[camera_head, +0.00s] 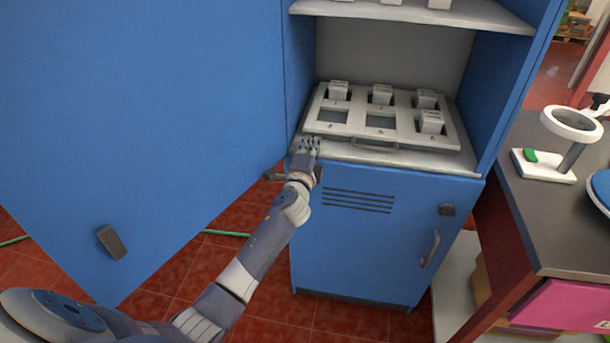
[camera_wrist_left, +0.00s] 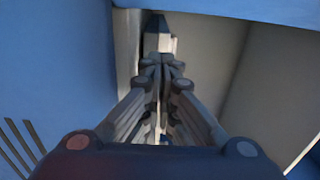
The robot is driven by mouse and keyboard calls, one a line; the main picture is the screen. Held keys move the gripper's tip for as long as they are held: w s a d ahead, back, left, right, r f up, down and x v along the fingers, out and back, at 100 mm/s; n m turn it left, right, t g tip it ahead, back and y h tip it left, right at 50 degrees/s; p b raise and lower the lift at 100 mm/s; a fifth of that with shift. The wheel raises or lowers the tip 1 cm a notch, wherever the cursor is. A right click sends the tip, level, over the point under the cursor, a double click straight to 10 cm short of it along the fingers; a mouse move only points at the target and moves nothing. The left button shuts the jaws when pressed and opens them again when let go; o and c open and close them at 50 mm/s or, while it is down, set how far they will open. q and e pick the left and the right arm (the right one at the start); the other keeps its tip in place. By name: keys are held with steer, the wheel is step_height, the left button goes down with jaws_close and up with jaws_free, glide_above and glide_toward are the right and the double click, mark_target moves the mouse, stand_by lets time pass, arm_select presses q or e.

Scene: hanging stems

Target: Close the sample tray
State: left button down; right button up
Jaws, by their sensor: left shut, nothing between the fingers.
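The sample tray (camera_head: 350,133) is a light grey tray with square openings, on a shelf inside the blue cabinet. It has a handle (camera_head: 375,145) on its front edge. Several small pale blocks stand in its openings, and at least two openings look empty. My left gripper (camera_head: 310,142) is shut and empty at the tray's front left corner; I cannot tell whether it touches the tray. In the left wrist view the fingers (camera_wrist_left: 163,65) are together, with a pale block (camera_wrist_left: 160,42) beyond them. My right gripper is not in view.
The blue cabinet door (camera_head: 140,120) stands wide open at the left. An upper shelf (camera_head: 420,12) hangs above the tray. A dark-topped bench (camera_head: 545,225) with a white ring stand (camera_head: 570,124) is at the right. Red tiled floor lies below.

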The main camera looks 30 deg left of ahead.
arm_select(q)
steer(key=v, duration=1)
steer(key=s+d+f+n+g+h, duration=0.1)
steer(key=s+f+g, duration=0.2)
steer(key=f, duration=0.9)
steer(key=s+d+f+n+g+h, duration=0.1)
steer(key=s+f+g+h, duration=0.15)
steer(key=f, duration=0.95)
steer(key=s+d+f+n+g+p, duration=0.2)
steer(key=s+f+n+g, duration=0.15)
steer(key=s+f, duration=0.95)
steer(key=s+f+n+g, duration=0.2)
steer(key=s+f, duration=0.4)
steer(key=s, duration=0.5)
steer(key=s+d+f+n+g+h, duration=0.1)
steer(key=s+f, duration=0.5)
steer(key=s, duration=0.6)
steer(key=s+d+f+n+g, duration=0.1)
steer(key=s+f+n+g, duration=0.3)
steer(key=s+f, duration=0.3)
steer(key=s+p, duration=0.1)
steer(key=s, duration=0.4)
steer(key=shift+d, duration=0.15)
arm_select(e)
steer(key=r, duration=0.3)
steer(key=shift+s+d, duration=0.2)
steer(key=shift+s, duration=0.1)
